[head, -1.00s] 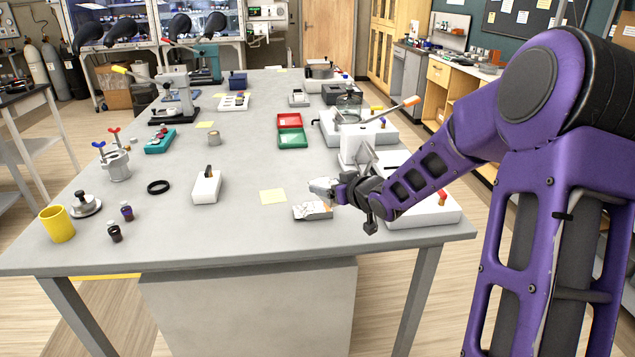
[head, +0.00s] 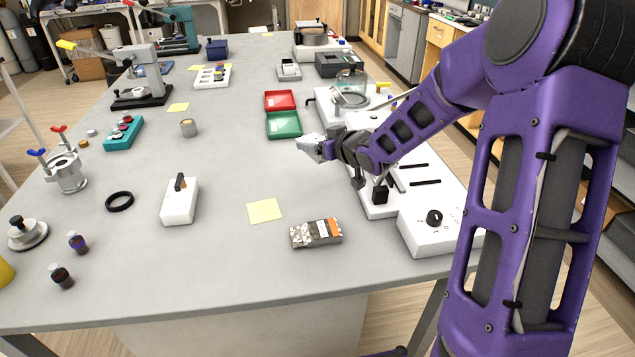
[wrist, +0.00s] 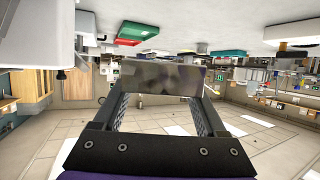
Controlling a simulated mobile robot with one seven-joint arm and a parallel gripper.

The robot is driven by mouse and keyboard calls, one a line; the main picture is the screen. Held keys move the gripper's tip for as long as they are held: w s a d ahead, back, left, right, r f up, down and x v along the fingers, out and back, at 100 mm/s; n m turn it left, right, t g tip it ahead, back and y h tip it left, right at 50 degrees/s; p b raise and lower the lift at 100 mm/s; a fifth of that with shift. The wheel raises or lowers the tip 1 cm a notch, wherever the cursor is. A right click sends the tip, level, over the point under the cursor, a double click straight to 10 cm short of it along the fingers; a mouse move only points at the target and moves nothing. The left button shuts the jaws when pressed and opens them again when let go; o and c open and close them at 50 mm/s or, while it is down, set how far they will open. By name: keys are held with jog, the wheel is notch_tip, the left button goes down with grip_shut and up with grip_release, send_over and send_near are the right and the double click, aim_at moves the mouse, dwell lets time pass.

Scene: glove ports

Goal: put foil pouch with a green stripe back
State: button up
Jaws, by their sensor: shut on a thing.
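My gripper (head: 325,147) is shut on a foil pouch (head: 309,148) and holds it in the air, to the right of and near the green tray in the head view. The held pouch (wrist: 165,78) spans both fingers in the wrist view as a dull grey crinkled face. No green stripe shows on the part I can see, so I cannot tell its stripe colour. A second foil pouch (head: 316,233) with an orange stripe lies flat on the table near the front right.
A green tray (head: 284,124) and a red tray (head: 280,100) sit mid-table. A yellow note (head: 264,211) lies left of the orange-striped pouch. A white box with a black knob (head: 434,220) and other white equipment line the right edge. The table's middle is largely clear.

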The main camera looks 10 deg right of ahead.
jog(key=b, duration=0.2)
send_over(317, 190)
notch_tip(317, 190, down, 10)
jog(key=shift+s+r, duration=0.1)
jog(key=shift+f+b, duration=0.6)
jog(key=shift+f, duration=0.1)
jog(key=shift+r, duration=0.1)
jog(key=o, duration=1.4)
jog(key=shift+o, duration=0.2)
